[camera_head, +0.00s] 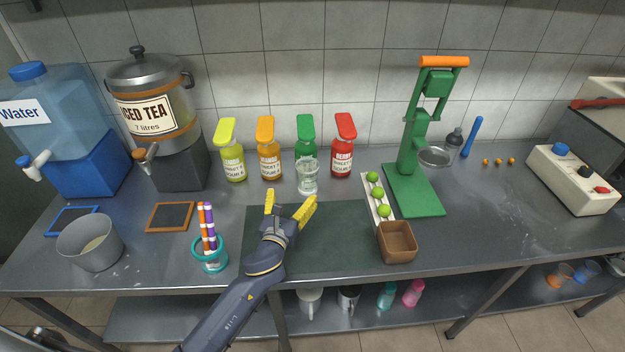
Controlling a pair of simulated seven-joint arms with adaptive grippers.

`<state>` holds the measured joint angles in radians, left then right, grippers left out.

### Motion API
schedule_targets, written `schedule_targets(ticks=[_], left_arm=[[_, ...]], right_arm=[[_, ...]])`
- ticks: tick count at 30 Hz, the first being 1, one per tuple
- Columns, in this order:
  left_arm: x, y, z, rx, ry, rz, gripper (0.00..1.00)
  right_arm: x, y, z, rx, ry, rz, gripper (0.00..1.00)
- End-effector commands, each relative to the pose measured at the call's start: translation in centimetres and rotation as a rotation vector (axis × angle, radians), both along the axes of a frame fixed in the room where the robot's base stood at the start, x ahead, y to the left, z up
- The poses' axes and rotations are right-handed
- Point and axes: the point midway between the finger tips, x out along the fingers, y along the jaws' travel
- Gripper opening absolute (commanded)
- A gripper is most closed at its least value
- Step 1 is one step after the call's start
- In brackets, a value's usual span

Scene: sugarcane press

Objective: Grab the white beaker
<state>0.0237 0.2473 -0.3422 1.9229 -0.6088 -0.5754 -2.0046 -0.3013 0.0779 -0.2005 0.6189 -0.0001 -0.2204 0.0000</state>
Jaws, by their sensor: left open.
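A clear, whitish beaker (308,178) stands upright on the steel counter, in front of the green-capped bottle. My left gripper (291,200) is over the dark green mat, with its yellow fingers spread and nothing between them. Its fingers point toward the back of the counter. The beaker is just beyond the right fingertip, and the gap between them is small; I cannot tell if they touch. My right gripper is not in view.
Several syrup bottles (269,155) stand behind the beaker. A tray of limes (372,205), a brown box (397,243) and a green press (412,195) are to the right.

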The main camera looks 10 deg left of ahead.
Motion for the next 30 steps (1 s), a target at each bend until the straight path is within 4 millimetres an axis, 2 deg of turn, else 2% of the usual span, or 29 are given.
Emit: schedule_targets(ticks=[3, 12, 18, 26, 30], left_arm=[[2.3, -0.1, 0.1, 0.0, -0.002, 0.0, 0.91], [7.4, -0.1, 0.1, 0.001, -0.001, 0.0, 0.91], [9.3, -0.2, 0.0, 0.001, 0.0, -0.001, 0.91], [10.5, -0.2, 0.1, 0.0, -0.001, -0.001, 0.91], [12.2, -0.7, 0.2, -0.003, -0.001, -0.001, 0.91]], right_arm=[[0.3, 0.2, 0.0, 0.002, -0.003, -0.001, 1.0], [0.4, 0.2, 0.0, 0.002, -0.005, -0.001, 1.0], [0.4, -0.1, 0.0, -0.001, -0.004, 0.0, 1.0], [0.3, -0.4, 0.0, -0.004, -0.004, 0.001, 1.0], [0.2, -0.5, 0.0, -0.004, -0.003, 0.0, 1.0]])
